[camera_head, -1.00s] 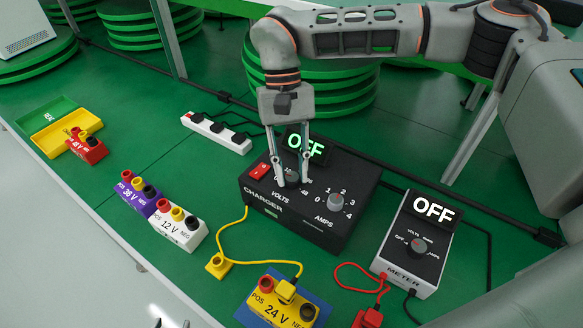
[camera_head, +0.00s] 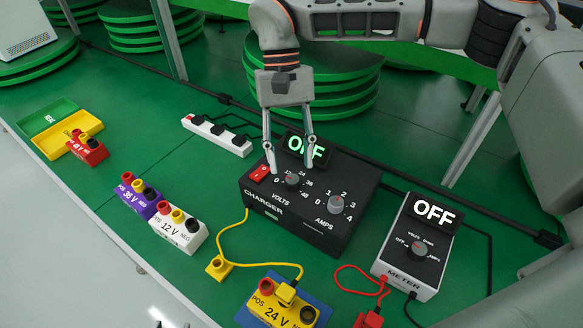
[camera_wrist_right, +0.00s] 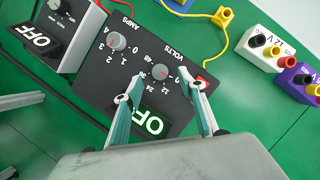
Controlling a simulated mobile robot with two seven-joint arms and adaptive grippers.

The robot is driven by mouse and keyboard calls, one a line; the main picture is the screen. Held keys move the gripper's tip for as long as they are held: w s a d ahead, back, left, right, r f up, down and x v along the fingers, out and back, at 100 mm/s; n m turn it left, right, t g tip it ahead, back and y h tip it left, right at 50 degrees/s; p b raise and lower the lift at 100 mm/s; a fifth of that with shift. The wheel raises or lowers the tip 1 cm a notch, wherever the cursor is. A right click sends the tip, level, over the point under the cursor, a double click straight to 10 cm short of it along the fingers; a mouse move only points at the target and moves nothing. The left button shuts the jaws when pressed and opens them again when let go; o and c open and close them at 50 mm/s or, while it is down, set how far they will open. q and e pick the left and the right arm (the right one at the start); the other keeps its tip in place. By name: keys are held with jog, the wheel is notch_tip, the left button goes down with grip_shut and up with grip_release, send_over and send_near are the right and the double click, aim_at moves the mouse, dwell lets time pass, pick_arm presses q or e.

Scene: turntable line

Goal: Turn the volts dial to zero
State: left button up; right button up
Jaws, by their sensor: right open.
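The black charger box (camera_head: 262,205) stands on the green table and also shows in the wrist view (camera_wrist_right: 100,80). Its volts dial (camera_head: 292,179) is a small grey knob, seen also in the wrist view (camera_wrist_right: 160,72). Its pointer is too small to read surely. My right gripper (camera_head: 291,168) is open and empty above the volts dial, fingers spread to either side and apart from it. In the wrist view its fingertips (camera_wrist_right: 161,92) frame the dial's near side. The display (camera_head: 308,147) reads OFF, partly behind a finger. My left gripper is not in view.
The amps dial (camera_head: 335,204) and red switch (camera_head: 259,172) flank the volts dial. A meter (camera_head: 405,265) stands right. A 24 V battery (camera_head: 280,302) is in front, with 12 V (camera_head: 180,232) and 36 V (camera_head: 138,197) batteries left. Yellow and red cables cross the front.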

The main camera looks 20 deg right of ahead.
jog(key=v, duration=0.8)
jog(key=shift+r, duration=0.2)
